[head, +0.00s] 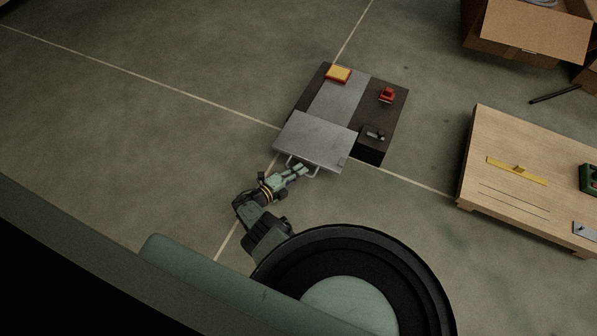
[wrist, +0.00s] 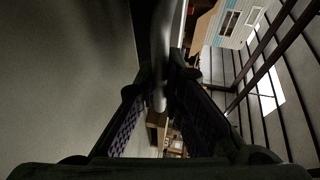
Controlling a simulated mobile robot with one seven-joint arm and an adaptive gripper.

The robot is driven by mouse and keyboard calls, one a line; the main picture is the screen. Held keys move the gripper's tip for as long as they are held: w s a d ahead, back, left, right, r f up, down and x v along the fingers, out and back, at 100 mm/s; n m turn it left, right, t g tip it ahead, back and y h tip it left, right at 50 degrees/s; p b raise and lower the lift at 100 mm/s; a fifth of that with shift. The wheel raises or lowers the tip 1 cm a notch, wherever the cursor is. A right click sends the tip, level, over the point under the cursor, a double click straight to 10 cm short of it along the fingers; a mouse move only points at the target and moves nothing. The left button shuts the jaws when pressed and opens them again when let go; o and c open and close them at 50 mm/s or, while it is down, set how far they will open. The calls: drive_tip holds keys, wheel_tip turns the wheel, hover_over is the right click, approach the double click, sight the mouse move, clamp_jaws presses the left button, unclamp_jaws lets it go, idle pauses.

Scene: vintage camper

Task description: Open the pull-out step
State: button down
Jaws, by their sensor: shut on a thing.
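The pull-out step is a flat grey metal plate (head: 316,139) that stands out from the near side of a low dark unit (head: 395,104). A thin light handle bar runs along its near edge, and the bar also shows up close in the wrist view (wrist: 161,60). My gripper (head: 304,168) is at that near edge, shut on the handle, with one finger on each side of the bar in the wrist view. The exact contact is small in the head view and dark in the wrist view.
On the unit lie a yellow and red block (head: 338,74), a red object (head: 387,95) and a small dark metal piece (head: 375,134). A wooden table (head: 520,190) stands at right, with an open cardboard box (head: 530,30) at upper right. The floor at left is clear.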

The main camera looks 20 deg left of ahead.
drive_tip(key=c, duration=1.7)
unclamp_jaws()
